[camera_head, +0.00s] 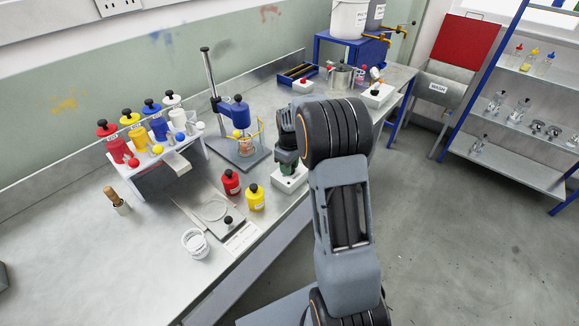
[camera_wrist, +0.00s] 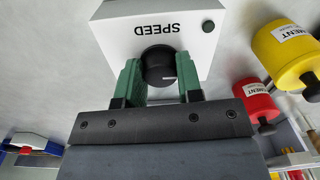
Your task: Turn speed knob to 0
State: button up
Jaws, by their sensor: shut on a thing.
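The black speed knob (camera_wrist: 159,68) sits on the front of a white box (camera_wrist: 118,34) labelled SPEED, which appears upside down in the wrist view. A pale pointer line shows on the knob, pointing toward the right in that view. My gripper (camera_wrist: 161,80) has its two green fingers on either side of the knob, shut on it. In the head view the white box (camera_head: 289,184) is at the bench's front edge, with my gripper (camera_head: 288,168) over it; the knob is hidden there. I cannot read any scale marks.
A red bottle (camera_head: 231,183) and a yellow bottle (camera_head: 255,198) labelled pigment stand left of the box. A mixer stand (camera_head: 240,150) is behind them. The floor (camera_head: 440,240) at right is clear.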

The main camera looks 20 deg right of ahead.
jog(key=shift+n, duration=0.4)
jog(key=o, duration=0.9)
jog(key=shift+r, duration=0.1)
notch_tip(320, 180, up, 14)
jog(key=shift+w+d+f+b, duration=0.1)
jog(key=shift+f+b, duration=0.05)
jog(key=shift+b, duration=0.15)
dwell(0.4)
